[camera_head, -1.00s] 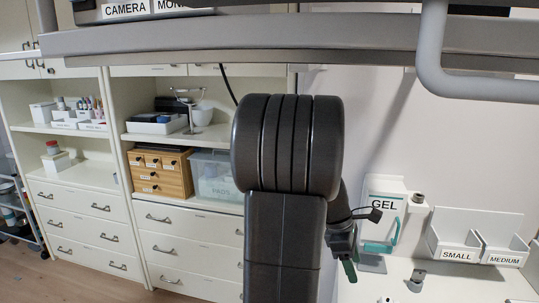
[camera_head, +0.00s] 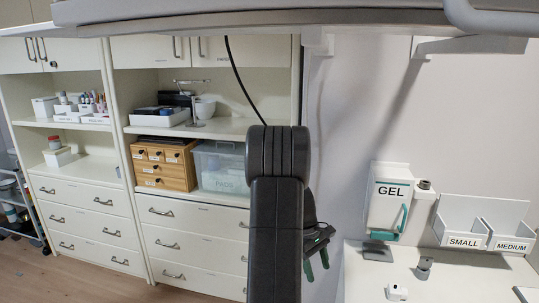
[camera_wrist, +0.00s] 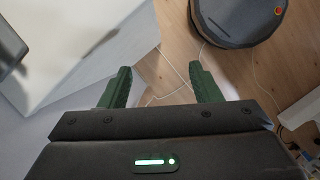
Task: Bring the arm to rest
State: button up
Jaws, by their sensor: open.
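My gripper (camera_head: 317,264) shows in the head view to the right of my dark arm link, partly hidden behind it, with its green fingers pointing down. In the wrist view my gripper (camera_wrist: 160,84) has its two green fingers spread wide apart, with nothing between them. Below the fingers is wooden floor and a pale surface. My arm stands in the middle of the head view, in front of the cabinets and left of the white counter.
A white counter (camera_head: 440,280) stands at right, with a gel dispenser (camera_head: 388,205) and small and medium boxes (camera_head: 484,232) above it. White cabinets (camera_head: 92,205) fill the left. A grey overhead shelf edge (camera_head: 250,20) crosses the top. A dark round object (camera_wrist: 238,18) stands on the floor.

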jog(key=w+a+f+m+b, duration=0.1)
jog(key=w+a+f+m, duration=0.1)
jog(key=f, duration=0.5)
jog(key=shift+w+a+f+g+y, duration=0.35)
jog(key=shift+w+a, duration=0.2)
jog(key=shift+a, duration=0.25)
jog(key=shift+m+b, duration=0.3)
